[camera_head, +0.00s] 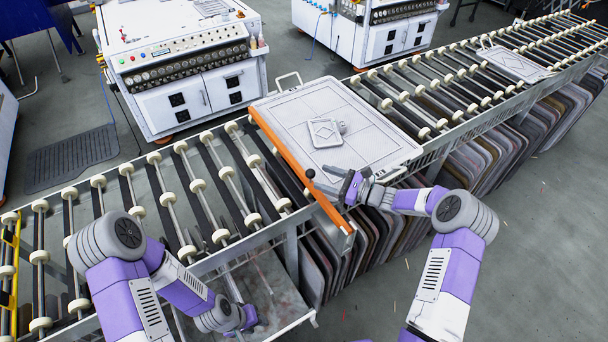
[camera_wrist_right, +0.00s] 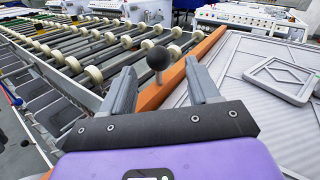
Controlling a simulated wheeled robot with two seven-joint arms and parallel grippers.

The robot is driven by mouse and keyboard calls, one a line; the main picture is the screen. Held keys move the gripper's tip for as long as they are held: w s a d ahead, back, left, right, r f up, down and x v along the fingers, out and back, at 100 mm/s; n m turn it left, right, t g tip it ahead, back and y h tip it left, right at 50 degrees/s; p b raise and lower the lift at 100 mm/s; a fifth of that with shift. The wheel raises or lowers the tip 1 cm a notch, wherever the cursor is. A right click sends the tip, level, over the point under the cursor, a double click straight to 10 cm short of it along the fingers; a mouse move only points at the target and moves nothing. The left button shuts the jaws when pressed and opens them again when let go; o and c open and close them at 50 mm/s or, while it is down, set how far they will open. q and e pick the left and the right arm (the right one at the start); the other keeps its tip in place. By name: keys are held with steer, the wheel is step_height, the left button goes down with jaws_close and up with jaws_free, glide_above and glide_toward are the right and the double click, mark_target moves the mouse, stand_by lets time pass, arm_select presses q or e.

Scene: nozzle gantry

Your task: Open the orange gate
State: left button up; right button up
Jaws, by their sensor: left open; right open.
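The orange gate (camera_head: 292,160) is a long bar lying across the roller conveyor, along the left edge of a grey panel. A black ball knob (camera_head: 310,173) on a short stem stands on it. My right gripper (camera_head: 328,184) is open just right of the knob. In the right wrist view the knob (camera_wrist_right: 158,58) appears between the two fingertips of the right gripper (camera_wrist_right: 160,76), with gaps on both sides. The orange bar (camera_wrist_right: 160,92) runs beneath the fingers. My left gripper (camera_head: 246,318) hangs low by the conveyor's front side, away from the gate; its fingers are hard to make out.
The grey panel (camera_head: 345,103) with a small diamond-marked plate (camera_head: 326,132) lies right of the gate. White rollers (camera_head: 222,190) continue to the left, with no panel on them. Several boards (camera_head: 385,225) stand under the conveyor. White cabinets (camera_head: 180,75) stand behind.

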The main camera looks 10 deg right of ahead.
steer(key=x, duration=0.7)
steer(key=shift+a, duration=0.25)
jaws_close()
